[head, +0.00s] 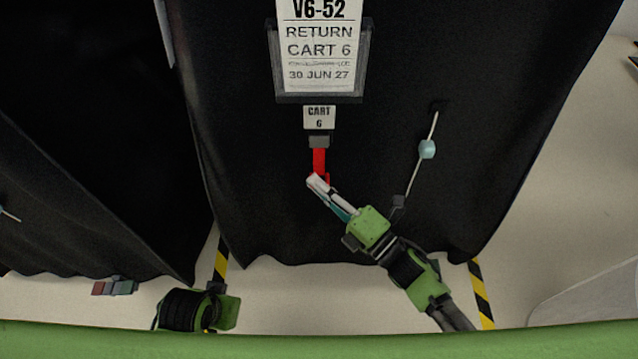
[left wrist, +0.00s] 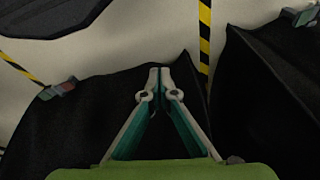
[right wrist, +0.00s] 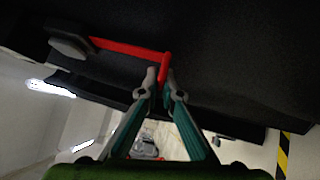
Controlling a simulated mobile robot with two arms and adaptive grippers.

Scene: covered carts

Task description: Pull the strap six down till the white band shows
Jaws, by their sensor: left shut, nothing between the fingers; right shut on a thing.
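The red strap (head: 319,161) hangs from a grey holder (head: 319,141) under the "CART 6" tag (head: 319,117) on the black cover (head: 250,150). No white band shows on the visible part of the strap. My right gripper (head: 316,182) is shut on the strap's lower end. In the right wrist view the red strap (right wrist: 128,47) runs from the grey holder (right wrist: 70,45) to its end between my right fingertips (right wrist: 163,78). My left gripper (left wrist: 154,75) is shut and empty, away from the strap. In the head view only part of my left arm shows, at the lower left.
A sign (head: 319,45) for cart 6 hangs above the tag. A pale cord with a light blue bead (head: 427,149) hangs to the right on the same cover. Another dark covered cart (head: 80,150) stands at left. Yellow-black floor tape (head: 481,295) lies at the lower right.

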